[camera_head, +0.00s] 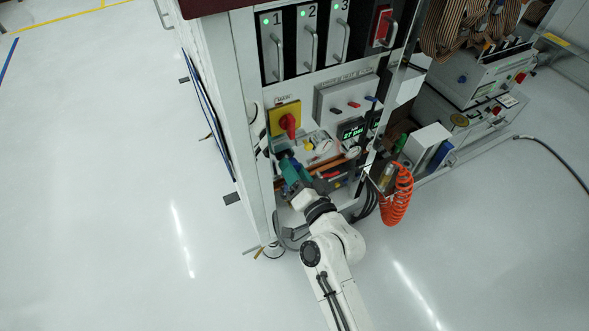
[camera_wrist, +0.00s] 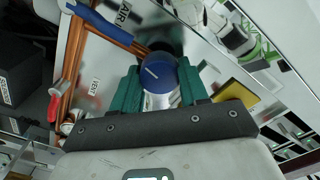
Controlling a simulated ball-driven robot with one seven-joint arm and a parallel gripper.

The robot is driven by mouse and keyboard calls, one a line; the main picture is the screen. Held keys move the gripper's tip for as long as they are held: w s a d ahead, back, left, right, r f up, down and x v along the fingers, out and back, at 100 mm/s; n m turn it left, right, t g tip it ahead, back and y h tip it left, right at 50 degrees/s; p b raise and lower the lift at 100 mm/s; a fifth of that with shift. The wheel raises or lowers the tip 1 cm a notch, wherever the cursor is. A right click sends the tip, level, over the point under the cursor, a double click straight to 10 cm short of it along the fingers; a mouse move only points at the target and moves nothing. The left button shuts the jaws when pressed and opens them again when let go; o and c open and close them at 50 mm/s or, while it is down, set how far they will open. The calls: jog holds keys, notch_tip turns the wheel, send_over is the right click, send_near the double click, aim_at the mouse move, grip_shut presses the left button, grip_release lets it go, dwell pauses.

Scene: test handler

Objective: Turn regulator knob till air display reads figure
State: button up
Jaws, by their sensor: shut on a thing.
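The blue regulator knob (camera_wrist: 160,72), with a white line on its face, shows in the wrist view. The teal fingers of my gripper (camera_wrist: 159,84) stand on either side of it and are shut on it. In the head view my gripper (camera_head: 289,168) reaches the lower part of the cabinet, and I cannot make out the knob there. The dark air display (camera_head: 352,131) with green characters is above and right of my gripper. It seems to read 27 psi, but the characters are small.
A red rotary switch on a yellow plate (camera_head: 286,118) is just above my gripper. Copper pipes (camera_wrist: 112,32) and a blue-handled valve (camera_wrist: 88,14) run close by the knob. An orange coiled hose (camera_head: 398,195) hangs to the right. The floor at left is clear.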

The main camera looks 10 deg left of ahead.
dwell(0.3)
jog(key=o, duration=1.1)
jog(key=shift+c, duration=0.2)
jog(key=b+v, duration=0.1)
jog(key=v, duration=1)
jog(key=shift+w, duration=0.1)
